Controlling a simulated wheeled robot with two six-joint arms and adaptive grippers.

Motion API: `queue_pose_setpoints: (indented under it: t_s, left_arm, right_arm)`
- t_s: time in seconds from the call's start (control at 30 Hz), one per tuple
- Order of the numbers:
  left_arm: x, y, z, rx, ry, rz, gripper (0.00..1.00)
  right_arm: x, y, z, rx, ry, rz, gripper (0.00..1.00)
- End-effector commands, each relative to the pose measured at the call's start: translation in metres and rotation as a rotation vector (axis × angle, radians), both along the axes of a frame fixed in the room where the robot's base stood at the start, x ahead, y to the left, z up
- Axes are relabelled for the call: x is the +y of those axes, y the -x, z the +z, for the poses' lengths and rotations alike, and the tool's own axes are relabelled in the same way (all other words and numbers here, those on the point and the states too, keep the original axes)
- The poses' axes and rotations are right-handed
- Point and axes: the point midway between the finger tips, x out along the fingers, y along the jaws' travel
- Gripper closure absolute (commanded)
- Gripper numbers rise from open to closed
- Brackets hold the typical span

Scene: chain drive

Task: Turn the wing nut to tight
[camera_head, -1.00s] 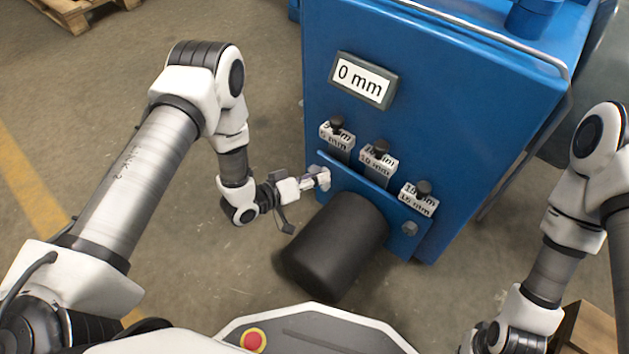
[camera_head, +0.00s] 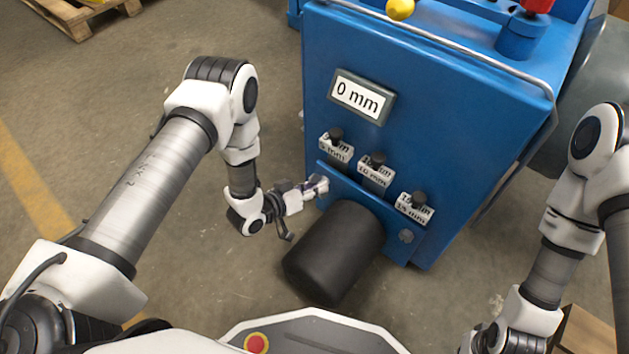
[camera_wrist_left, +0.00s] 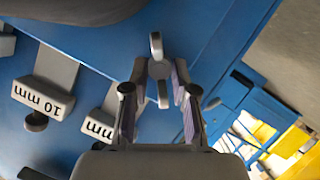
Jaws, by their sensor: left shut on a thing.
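The wing nut (camera_wrist_left: 158,72) is a small grey metal piece on the left end of the blue plate; in the head view it (camera_head: 321,184) sits at the fingertips of my left gripper (camera_head: 311,187). In the left wrist view my left gripper (camera_wrist_left: 160,82) has its two fingers on either side of the wing nut, shut on it. One wing points up between the fingertips and the other points down. A similar grey fastener (camera_head: 405,236) is at the plate's right end.
A black cylinder (camera_head: 335,252) juts out from the blue plate (camera_head: 362,205), close right of my left gripper. The blue machine (camera_head: 425,130) carries a "0 mm" display (camera_head: 361,96) and labelled black knobs (camera_head: 376,160). Open floor lies to the left.

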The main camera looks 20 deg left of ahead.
Motion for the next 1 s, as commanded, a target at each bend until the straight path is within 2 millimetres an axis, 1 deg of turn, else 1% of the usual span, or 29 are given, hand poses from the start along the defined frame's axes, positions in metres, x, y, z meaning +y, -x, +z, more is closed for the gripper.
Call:
queue_pose_setpoints:
  t_s: [0.03, 0.1, 0.4, 0.67, 1.0]
  left_arm:
    - [-0.001, 0.001, 0.005, -0.008, -0.032, -0.003, 1.00]
    - [-0.001, 0.002, 0.005, -0.029, -0.082, -0.002, 1.00]
    - [-0.003, 0.002, 0.003, -0.106, -0.267, -0.003, 1.00]
    - [-0.003, 0.002, 0.001, -0.141, -0.349, -0.002, 1.00]
    - [-0.003, 0.002, 0.000, -0.146, -0.364, -0.001, 1.00]
  right_arm:
    - [0.000, 0.000, 0.011, 0.001, 0.000, 0.001, 1.00]
    - [0.000, 0.001, 0.018, 0.002, 0.000, 0.003, 1.00]
    - [0.001, 0.002, 0.040, 0.004, -0.001, 0.006, 1.00]
    - [0.001, 0.001, 0.048, 0.004, -0.001, 0.005, 1.00]
    - [0.001, 0.001, 0.048, 0.003, 0.000, 0.005, 1.00]
